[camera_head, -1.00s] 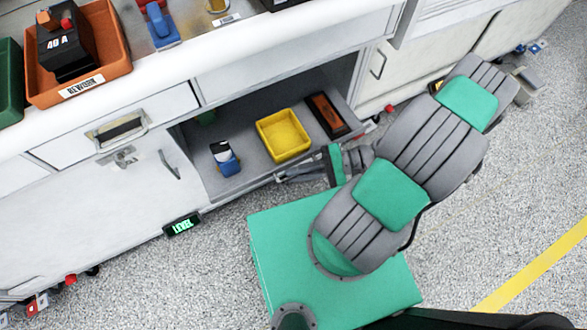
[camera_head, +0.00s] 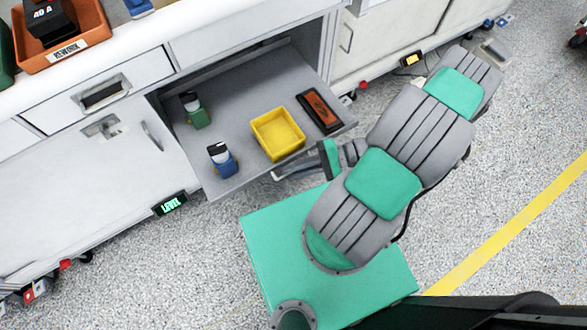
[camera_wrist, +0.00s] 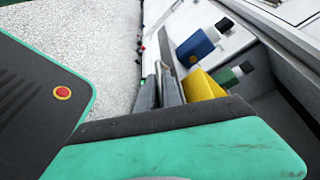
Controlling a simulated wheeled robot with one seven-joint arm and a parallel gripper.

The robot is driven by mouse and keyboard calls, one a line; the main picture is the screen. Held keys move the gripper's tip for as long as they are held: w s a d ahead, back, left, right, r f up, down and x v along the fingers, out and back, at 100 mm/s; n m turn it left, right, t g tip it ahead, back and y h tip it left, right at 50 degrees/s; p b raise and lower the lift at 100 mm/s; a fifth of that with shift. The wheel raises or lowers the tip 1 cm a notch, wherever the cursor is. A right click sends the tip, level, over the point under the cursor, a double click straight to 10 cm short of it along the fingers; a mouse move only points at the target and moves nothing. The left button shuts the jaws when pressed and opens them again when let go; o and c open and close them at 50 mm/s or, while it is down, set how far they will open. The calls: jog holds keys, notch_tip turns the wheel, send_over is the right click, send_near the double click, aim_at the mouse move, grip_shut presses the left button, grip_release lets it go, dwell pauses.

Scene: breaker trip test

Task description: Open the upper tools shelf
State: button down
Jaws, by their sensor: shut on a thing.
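The upper tools shelf (camera_head: 238,112) is a flat grey pull-out tray, slid out of the white cabinet below the countertop. It carries a blue device (camera_head: 222,160), a green device (camera_head: 196,112), a yellow bin (camera_head: 278,135) and a dark box with an orange top (camera_head: 320,111). My gripper (camera_head: 284,174) is at the shelf's front edge, shut on its handle; the exact contact is partly hidden by my wrist. In the wrist view the fingers (camera_wrist: 168,90) are beside the front edge, with the blue device (camera_wrist: 195,47) and yellow bin (camera_wrist: 203,86) just beyond.
A closed drawer (camera_head: 100,95) and a cabinet door (camera_head: 85,195) are to the left, and another door (camera_head: 385,40) to the right. An orange bin (camera_head: 85,30) stands on the countertop. The speckled floor is open at the right, crossed by a yellow line (camera_head: 510,230).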

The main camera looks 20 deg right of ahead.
jog(key=shift+w+d, duration=0.1)
jog(key=shift+d, duration=0.05)
jog(key=c, duration=1.8)
grip_release()
jog(key=v, duration=0.7)
jog(key=shift+d+r, duration=0.15)
jog(key=shift+d, duration=0.2)
